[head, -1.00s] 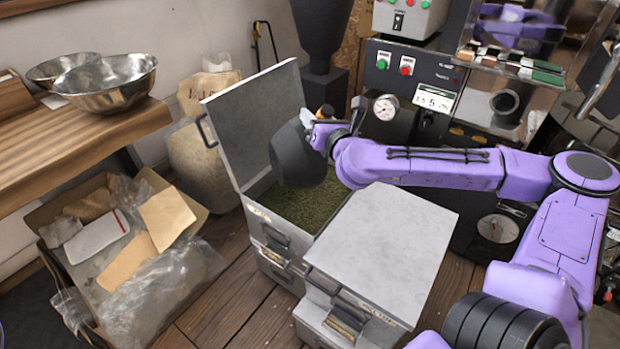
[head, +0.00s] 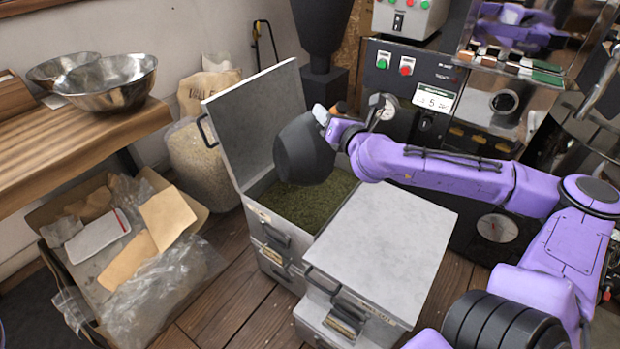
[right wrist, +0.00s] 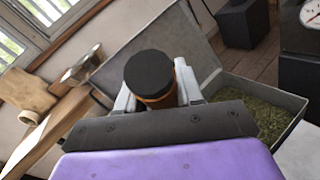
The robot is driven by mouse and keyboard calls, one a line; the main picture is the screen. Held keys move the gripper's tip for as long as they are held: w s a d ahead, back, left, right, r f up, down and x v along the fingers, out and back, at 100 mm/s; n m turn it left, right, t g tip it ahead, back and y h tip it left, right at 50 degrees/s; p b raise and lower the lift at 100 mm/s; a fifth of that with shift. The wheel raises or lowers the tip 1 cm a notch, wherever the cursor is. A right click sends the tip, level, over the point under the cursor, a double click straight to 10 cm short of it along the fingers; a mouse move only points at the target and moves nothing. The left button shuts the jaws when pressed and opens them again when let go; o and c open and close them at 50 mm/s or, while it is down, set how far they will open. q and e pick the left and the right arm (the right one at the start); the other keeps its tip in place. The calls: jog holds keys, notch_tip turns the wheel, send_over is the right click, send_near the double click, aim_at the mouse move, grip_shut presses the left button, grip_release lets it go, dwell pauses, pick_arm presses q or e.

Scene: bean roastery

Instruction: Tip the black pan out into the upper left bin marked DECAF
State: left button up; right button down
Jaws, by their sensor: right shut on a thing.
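The black pan (head: 303,153) hangs steeply tilted above the open upper left bin (head: 266,220), its dark outside facing the head camera; its inside is hidden. The bin's grey lid (head: 240,120) stands raised, and greenish beans (head: 312,206) cover the inside. The label on the bin's front is too small to read. My right gripper (head: 332,118) is shut on the pan's handle, above the bin's back right part. In the right wrist view the handle's black end (right wrist: 149,74) shows between the fingers. My left gripper is not in view.
A closed grey bin (head: 385,240) stands right of the open one. A clear sack of beans (head: 203,165) and a cardboard box of packaging (head: 75,282) stand left. Steel bowls (head: 108,85) sit on the wooden bench.

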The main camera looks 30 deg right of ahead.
jog(key=shift+s+d+m, duration=0.15)
jog(key=shift+d+m, duration=0.15)
jog(key=shift+d, duration=0.6)
jog(key=shift+s+d+m, duration=0.1)
jog(key=shift+d+m, duration=0.2)
jog(key=shift+d, duration=0.6)
jog(key=shift+d+f+m, duration=0.15)
jog(key=shift+d+m, duration=0.15)
jog(key=shift+d, duration=0.45)
jog(key=shift+s+d+f, duration=0.1)
jog(key=shift+s+d, duration=0.05)
jog(key=shift+d, duration=0.5)
jog(key=shift+d+f+m, duration=0.1)
jog(key=shift+d+m, duration=0.2)
jog(key=shift+m, duration=0.1)
jog(key=shift+s+d+f+m, duration=0.1)
jog(key=shift+d+m, duration=0.05)
jog(key=shift+d, duration=0.25)
jog(key=shift+s+d+f+m, duration=0.1)
jog(key=shift+d+m, duration=0.05)
jog(key=shift+d, duration=0.25)
